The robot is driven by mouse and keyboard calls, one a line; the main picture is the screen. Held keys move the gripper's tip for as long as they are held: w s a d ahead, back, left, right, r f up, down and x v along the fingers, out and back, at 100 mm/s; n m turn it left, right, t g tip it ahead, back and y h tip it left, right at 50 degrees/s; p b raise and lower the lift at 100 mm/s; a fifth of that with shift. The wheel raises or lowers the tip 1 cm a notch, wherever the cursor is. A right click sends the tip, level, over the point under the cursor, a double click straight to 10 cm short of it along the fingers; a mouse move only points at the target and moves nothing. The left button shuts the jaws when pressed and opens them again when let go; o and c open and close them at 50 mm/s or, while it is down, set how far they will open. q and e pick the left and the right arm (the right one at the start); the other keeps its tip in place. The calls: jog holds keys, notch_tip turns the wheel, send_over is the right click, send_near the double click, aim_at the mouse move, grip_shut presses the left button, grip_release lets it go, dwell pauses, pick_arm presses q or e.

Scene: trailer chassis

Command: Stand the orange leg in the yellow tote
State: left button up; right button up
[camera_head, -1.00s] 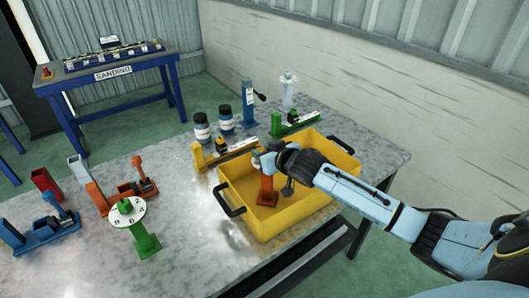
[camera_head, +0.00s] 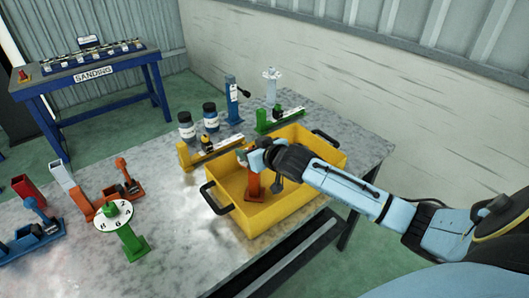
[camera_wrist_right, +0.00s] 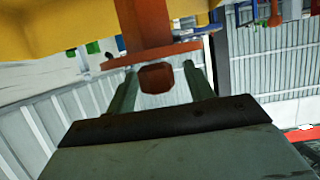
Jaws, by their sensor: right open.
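The orange leg (camera_head: 254,186) stands upright inside the yellow tote (camera_head: 262,222), near its left end. My right gripper (camera_head: 262,158) is at the top of the leg and partly hides it. In the right wrist view the leg (camera_wrist_right: 143,22) lies just ahead, and an orange end piece of it sits between the two fingers of the gripper (camera_wrist_right: 160,80). The fingers are open, with gaps visible beside that piece. Whether the leg's foot rests flat on the tote floor is hard to tell. My left gripper does not show.
Two jars (camera_head: 210,117), a yellow fixture (camera_head: 207,152), a green fixture (camera_head: 279,119) and a blue post (camera_head: 232,100) stand behind the tote. A green stand (camera_head: 128,232) and orange and blue parts are at left. Metal table (camera_head: 180,225) is bare between.

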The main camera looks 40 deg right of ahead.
jog(key=v, duration=1.1)
